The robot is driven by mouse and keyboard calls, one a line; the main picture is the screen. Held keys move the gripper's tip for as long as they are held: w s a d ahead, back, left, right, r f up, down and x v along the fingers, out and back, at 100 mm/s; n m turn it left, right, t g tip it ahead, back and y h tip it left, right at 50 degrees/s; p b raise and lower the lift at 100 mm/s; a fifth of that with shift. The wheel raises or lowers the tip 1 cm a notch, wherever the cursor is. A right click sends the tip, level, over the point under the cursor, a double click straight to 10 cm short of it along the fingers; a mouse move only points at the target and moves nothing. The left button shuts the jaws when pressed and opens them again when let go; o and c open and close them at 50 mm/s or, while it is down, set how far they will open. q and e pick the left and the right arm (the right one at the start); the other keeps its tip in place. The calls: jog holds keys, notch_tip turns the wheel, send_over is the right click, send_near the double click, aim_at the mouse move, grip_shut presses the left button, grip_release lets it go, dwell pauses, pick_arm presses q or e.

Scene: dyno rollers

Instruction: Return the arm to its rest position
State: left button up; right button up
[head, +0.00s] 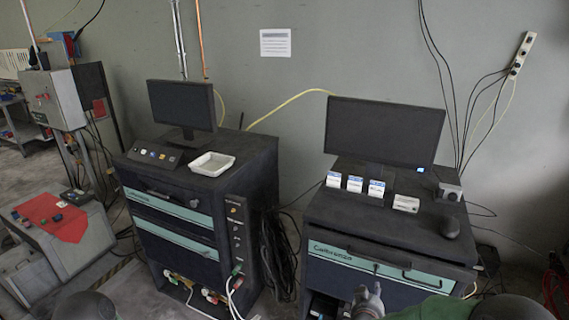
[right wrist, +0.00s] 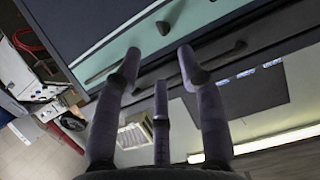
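My right gripper (head: 368,298) shows at the bottom of the head view, in front of the right cabinet (head: 325,212) and low before its teal-striped drawer (head: 345,258). In the right wrist view its fingers (right wrist: 160,62) stand apart with nothing between them. A dark cabinet front with a teal strip (right wrist: 140,42) and a bar handle (right wrist: 215,50) lies beyond the fingertips; I cannot tell whether they touch it. My left gripper is not in view.
The right cabinet bears a monitor (head: 385,132), several small white boxes (head: 354,184) and a dark mouse-like object (head: 450,227). The left cabinet (head: 255,165) bears another monitor (head: 182,104) and a white tray (head: 213,163). Cables (head: 278,250) hang between the cabinets.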

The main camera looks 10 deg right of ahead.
jog(key=s+a+f+n+g+y+b, duration=0.1)
jog(key=s+a+f+g+y, duration=0.15)
jog(key=a+f, duration=0.55)
jog(key=s+a+f+n+g+y+b, duration=0.15)
jog(key=s+a+f+y, duration=0.25)
jog(key=f, duration=0.8)
jog(key=s+a+f+g+y, duration=0.1)
jog(key=s+a+f+g, duration=0.1)
jog(key=s, duration=0.4)
jog(key=s+a+f+g+y+b, duration=0.1)
jog(key=s+a+f+g+y, duration=0.1)
jog(key=s+a+f, duration=0.3)
jog(key=s+a+f+n+g+y, duration=0.1)
jog(key=s+a+f+g, duration=0.2)
jog(key=s, duration=0.3)
jog(key=shift+s+a+f+b, duration=0.25)
jog(key=shift+s+f+b, duration=0.15)
jog(key=shift+f, duration=0.45)
